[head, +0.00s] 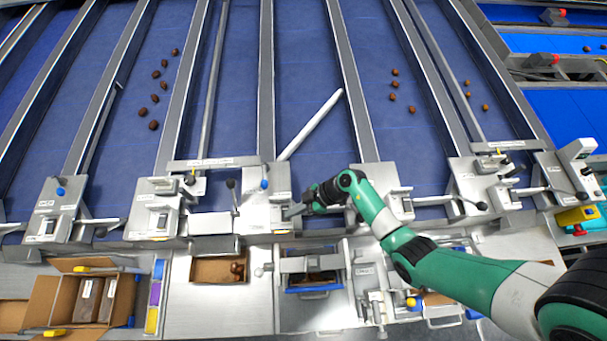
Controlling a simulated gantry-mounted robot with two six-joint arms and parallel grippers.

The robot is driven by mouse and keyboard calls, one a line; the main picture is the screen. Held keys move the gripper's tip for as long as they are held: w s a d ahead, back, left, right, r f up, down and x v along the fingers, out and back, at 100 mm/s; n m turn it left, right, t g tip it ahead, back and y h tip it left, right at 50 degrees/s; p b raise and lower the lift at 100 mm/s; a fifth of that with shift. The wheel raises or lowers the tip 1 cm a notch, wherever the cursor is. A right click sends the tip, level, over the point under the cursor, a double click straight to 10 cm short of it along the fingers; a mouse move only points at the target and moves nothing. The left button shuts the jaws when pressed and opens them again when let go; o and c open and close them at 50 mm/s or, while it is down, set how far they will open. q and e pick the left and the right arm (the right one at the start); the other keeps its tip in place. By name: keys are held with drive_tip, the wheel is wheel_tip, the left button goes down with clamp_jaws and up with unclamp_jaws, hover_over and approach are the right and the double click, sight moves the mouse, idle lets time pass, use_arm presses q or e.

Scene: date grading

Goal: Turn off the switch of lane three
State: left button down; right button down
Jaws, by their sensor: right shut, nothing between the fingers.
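Several switch units stand in a row along the front edge of the blue lanes; their labels are too small to read. My right gripper (292,212) comes in from the right and is shut at the middle switch unit (256,226), by its right side. I cannot tell whether the fingertips touch it. My left gripper is not in view.
Brown dates (154,125) lie on some blue lanes. A grey diverter bar (310,125) slants across the lane behind the gripper. An open cardboard box (83,297) stands front left. Below the units are a drawer (313,281) and a compartment (212,269) with dates.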

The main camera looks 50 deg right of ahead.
drive_tip(key=shift+w+d+f, duration=0.25)
drive_tip(key=shift+w+d, duration=0.15)
drive_tip(key=shift+w, duration=0.25)
drive_tip(key=shift+r, duration=0.15)
drive_tip(key=r+p, duration=0.2)
drive_tip(key=r, duration=0.1)
drive_tip(key=shift+w+p, duration=0.35)
drive_tip(key=shift+p, duration=0.05)
drive_tip(key=shift+d+r, duration=0.45)
drive_tip(key=shift+r, duration=0.35)
drive_tip(key=v, duration=0.9)
drive_tip(key=shift+s+d+r, duration=0.1)
drive_tip(key=shift+s+r, duration=0.05)
